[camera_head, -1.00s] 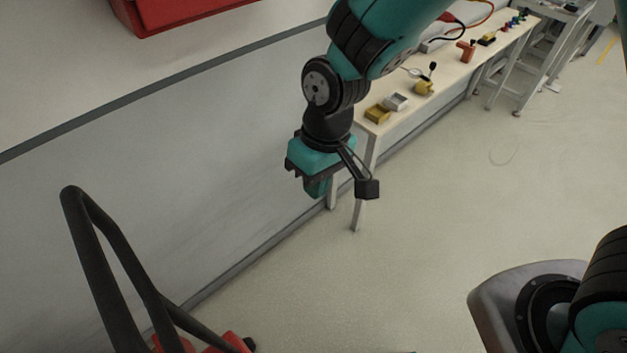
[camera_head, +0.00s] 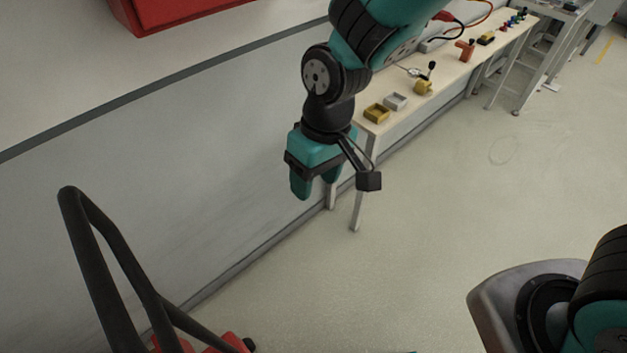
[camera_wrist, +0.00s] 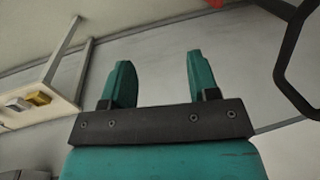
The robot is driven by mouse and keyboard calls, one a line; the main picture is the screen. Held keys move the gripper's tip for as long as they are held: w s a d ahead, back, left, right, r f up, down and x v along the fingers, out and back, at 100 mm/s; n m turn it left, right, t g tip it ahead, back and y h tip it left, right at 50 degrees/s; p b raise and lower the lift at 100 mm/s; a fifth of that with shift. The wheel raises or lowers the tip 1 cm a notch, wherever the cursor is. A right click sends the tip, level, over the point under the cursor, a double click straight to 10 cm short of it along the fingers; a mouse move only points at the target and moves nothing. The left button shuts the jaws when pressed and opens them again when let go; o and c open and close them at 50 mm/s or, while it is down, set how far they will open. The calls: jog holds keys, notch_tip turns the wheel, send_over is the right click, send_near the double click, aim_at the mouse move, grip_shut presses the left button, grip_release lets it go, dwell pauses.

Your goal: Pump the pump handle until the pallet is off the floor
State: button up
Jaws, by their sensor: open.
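The pump handle (camera_head: 92,268) is a black looped bar at the lower left of the head view, standing upright and leaning slightly. Its lower end meets a red base (camera_head: 222,343) at the bottom edge. Part of the loop also shows at the right edge of the wrist view (camera_wrist: 281,72). My gripper (camera_head: 315,190) hangs in the middle of the head view, to the right of the handle and clear of it. In the wrist view its two teal fingers (camera_wrist: 158,75) are spread apart with nothing between them. The pallet is not visible.
A long workbench (camera_head: 425,95) with small parts, including a yellow tray (camera_head: 377,114), runs along the wall behind my gripper. A red box (camera_head: 170,12) is on the wall at the top left. The floor (camera_head: 440,210) to the right is clear.

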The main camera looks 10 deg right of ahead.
notch_tip(320, 180, up, 16)
jog(key=w+d+b, duration=0.1)
jog(key=d+b, duration=0.1)
jog(key=shift+w+d+b, duration=0.25)
jog(key=shift+w+b, duration=0.05)
jog(key=shift+w, duration=0.05)
